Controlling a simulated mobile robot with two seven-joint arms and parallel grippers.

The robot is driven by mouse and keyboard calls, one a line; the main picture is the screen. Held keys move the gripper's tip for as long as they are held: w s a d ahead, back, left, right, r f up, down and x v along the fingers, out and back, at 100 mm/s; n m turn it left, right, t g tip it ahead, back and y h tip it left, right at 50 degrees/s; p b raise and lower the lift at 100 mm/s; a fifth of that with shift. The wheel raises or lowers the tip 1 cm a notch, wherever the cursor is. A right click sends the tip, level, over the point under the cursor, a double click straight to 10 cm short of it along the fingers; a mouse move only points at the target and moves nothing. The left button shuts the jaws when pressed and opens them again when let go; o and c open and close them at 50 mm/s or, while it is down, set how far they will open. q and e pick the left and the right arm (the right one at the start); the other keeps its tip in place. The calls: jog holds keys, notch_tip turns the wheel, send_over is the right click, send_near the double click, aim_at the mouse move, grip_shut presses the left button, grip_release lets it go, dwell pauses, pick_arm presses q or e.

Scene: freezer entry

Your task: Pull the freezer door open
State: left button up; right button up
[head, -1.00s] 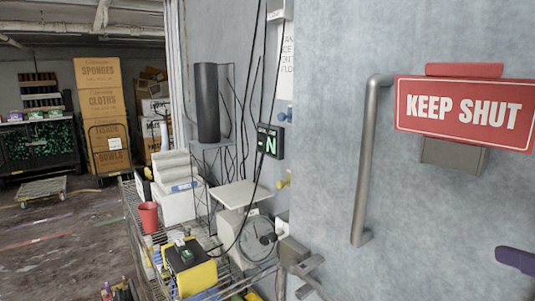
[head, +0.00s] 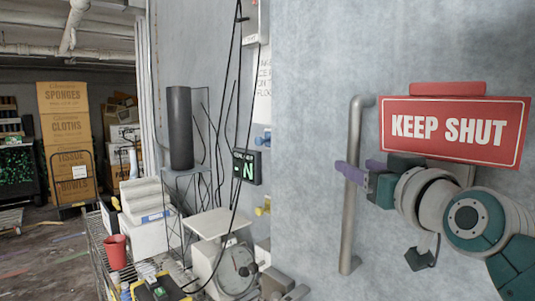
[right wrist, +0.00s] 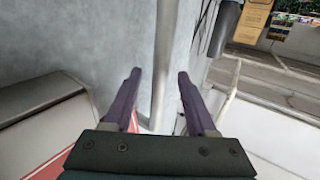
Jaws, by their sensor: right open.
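The freezer door (head: 310,140) is a large pale grey panel that looks closed against the wall. Its vertical metal bar handle (head: 349,235) carries no visible tilt. My right gripper (head: 358,170) is open at the upper half of the handle, with its purple fingers at the bar. In the right wrist view the handle (right wrist: 163,60) runs between the two spread fingers of the gripper (right wrist: 159,74). I cannot tell whether either finger touches it. My left gripper is out of view.
A red KEEP SHUT sign (head: 455,130) is on the door just above my right wrist. A scale (head: 215,222), a red cup (head: 115,251) and other items crowd a wire rack left of the door. Stacked cardboard boxes (head: 68,130) stand farther back.

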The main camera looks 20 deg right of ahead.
jog(key=shift+w+d, duration=0.15)
jog(key=shift+w, duration=0.6)
jog(key=shift+w+d, duration=0.1)
jog(key=shift+w, duration=0.6)
jog(key=shift+c, duration=0.4)
grip_shut()
